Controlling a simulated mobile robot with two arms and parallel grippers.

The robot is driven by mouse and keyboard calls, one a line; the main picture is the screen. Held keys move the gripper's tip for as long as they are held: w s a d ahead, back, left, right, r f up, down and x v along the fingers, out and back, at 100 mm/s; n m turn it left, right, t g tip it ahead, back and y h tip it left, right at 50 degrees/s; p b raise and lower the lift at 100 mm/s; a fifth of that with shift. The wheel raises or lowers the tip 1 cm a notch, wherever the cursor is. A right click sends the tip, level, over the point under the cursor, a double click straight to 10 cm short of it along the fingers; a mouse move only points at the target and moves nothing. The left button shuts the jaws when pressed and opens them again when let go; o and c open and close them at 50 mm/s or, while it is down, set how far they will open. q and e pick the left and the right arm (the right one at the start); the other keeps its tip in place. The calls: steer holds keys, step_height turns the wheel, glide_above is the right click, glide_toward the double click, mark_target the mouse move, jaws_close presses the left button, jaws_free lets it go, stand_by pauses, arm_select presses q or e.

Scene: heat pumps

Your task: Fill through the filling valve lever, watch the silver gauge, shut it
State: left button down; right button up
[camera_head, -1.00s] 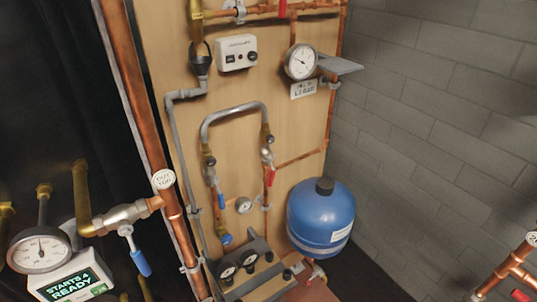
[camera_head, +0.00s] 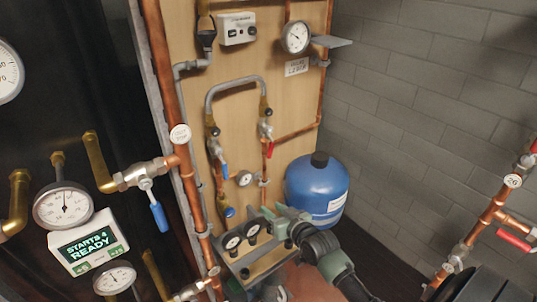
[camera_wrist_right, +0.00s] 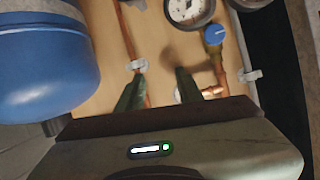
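A grey filling hose (camera_head: 237,84) arches on the wooden board between two valves, one with a red lever (camera_head: 270,149), the other with a blue lever (camera_head: 224,169). I cannot tell which one the task means. A silver-rimmed gauge (camera_head: 295,37) hangs at the upper right; a smaller one (camera_head: 243,178) sits below the hose. My right gripper (camera_head: 272,222) is in front of the lower board, left of and below the blue tank. In the wrist view its fingers (camera_wrist_right: 160,92) are apart with nothing seen between them. My left gripper is out of view.
The blue tank (camera_head: 316,184) stands right of the board; it also shows in the wrist view (camera_wrist_right: 45,65). A grey unit with dark gauges (camera_head: 254,262) is close to my right gripper. Copper pipes (camera_head: 166,100) and a "STARTS 4 READY" display (camera_head: 88,241) are left.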

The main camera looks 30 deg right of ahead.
mark_target(272, 152)
steer(key=w+d+r+m+t+h, duration=0.1)
steer(key=w+d+r+t, duration=0.15)
steer(key=r, duration=0.45)
steer(key=w+d+r+m+t, duration=0.1)
steer(key=w+d+r, duration=0.15)
steer(key=r, duration=0.35)
steer(key=w, duration=0.2)
steer(key=w+d, duration=0.1)
steer(key=w, duration=0.2)
steer(key=shift+w+d, duration=0.15)
steer(key=shift+d, duration=0.05)
steer(key=shift+w, duration=0.7)
jaws_close()
